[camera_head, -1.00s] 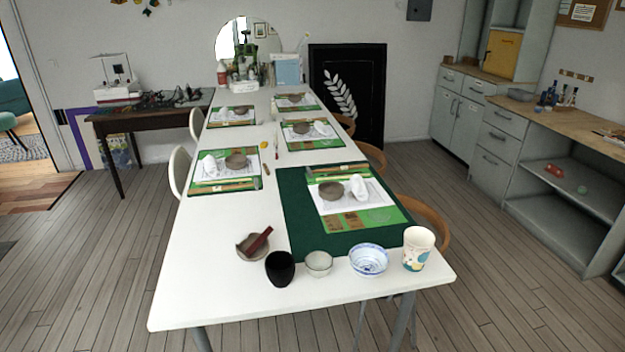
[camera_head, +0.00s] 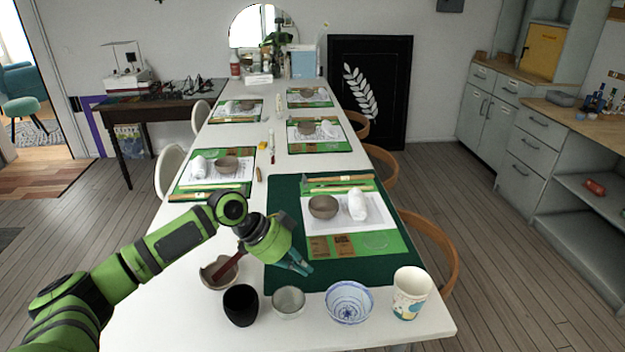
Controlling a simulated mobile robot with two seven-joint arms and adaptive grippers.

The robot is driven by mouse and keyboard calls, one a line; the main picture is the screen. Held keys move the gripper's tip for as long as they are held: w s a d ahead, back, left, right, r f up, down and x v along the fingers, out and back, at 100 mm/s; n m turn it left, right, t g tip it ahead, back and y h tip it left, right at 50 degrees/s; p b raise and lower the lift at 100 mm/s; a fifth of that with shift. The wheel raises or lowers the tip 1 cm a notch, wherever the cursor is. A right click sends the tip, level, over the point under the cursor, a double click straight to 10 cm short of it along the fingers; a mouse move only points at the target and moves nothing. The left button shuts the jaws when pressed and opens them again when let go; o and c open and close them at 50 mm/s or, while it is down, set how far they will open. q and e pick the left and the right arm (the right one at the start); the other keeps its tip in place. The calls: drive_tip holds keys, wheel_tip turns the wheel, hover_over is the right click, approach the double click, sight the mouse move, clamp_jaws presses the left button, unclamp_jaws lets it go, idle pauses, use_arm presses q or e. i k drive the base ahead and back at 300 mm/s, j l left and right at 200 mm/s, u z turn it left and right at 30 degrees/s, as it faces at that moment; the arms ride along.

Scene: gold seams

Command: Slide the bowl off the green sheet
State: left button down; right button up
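The dark green sheet (camera_head: 282,215) lies on the near part of the white table. A brown bowl (camera_head: 323,207) sits upright on white paper on top of it. A blue-and-white bowl (camera_head: 349,303) and a small grey bowl (camera_head: 288,303) stand along the sheet's near edge; I cannot tell whether either overlaps it. My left gripper (camera_head: 303,268) is above the sheet's near left part, pointing down and right, apart from the brown bowl. Its fingers look close together, but their opening is unclear. My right gripper is not in view.
A black cup (camera_head: 241,306), a brown dish (camera_head: 216,275) with a dark red block (camera_head: 228,268), and a patterned cup (camera_head: 411,293) stand near the front. A white rolled cloth (camera_head: 357,204) is right of the brown bowl. Bare table (camera_head: 230,335) shows at the front.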

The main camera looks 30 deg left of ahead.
sight(333, 203)
drive_tip(key=i+j, duration=0.95)
drive_tip(key=i, duration=0.1)
